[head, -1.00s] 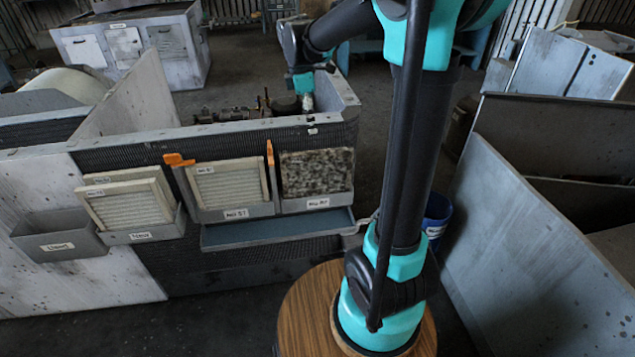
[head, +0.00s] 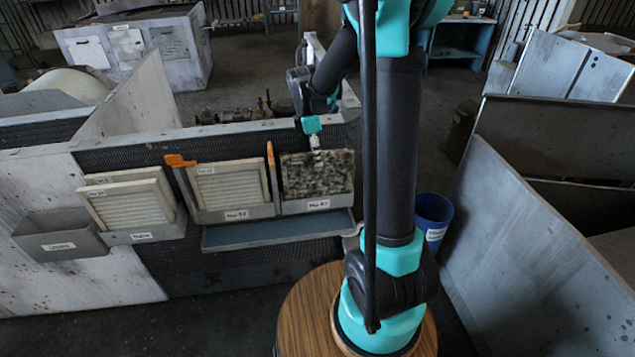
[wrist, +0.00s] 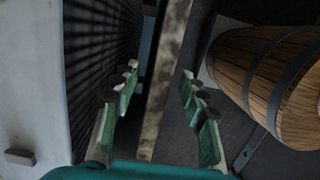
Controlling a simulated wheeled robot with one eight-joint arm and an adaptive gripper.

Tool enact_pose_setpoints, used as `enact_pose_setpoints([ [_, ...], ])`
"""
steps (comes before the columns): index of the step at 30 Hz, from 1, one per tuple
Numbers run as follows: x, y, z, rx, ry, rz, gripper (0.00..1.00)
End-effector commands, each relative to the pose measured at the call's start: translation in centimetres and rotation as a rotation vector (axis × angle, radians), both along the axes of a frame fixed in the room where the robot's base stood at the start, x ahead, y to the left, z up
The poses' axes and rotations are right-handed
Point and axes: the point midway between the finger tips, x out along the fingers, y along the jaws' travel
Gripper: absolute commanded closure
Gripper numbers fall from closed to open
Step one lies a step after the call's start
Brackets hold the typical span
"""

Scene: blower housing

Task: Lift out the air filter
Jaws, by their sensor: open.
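The air filter (head: 318,173) with a dark, dirty, mottled face stands in the right-hand grey holder on the mesh housing wall. My gripper (head: 315,146) is over its top edge, pointing down. In the wrist view, my gripper (wrist: 160,105) is open, with green-padded fingers on both sides of a long, stained grey-brown edge (wrist: 165,85), which looks like the filter's top. I see gaps on both sides of this edge. A cleaner filter (head: 228,188) sits in the holder to the left. An orange latch (head: 271,163) stands upright between the two holders.
Another orange latch (head: 180,161) points sideways at the left holder. Further left are a bin of pale filters (head: 130,205) and an empty grey bin (head: 60,236). A blue tray (head: 275,232) juts out below the holders. A blue bucket (head: 433,218) stands at right.

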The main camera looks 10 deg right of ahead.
Motion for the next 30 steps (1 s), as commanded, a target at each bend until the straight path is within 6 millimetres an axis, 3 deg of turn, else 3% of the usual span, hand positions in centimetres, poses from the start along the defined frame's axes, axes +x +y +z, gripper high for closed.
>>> enact_pose_setpoints([
  [9, 0.0, -0.8, -4.0, 0.0, 0.0, 0.0, 0.57],
  [19, -0.1, -0.9, -4.7, 0.0, 0.0, 0.0, 0.57],
  [30, -0.1, -0.9, -4.7, 0.0, 0.0, 0.0, 1.0],
])
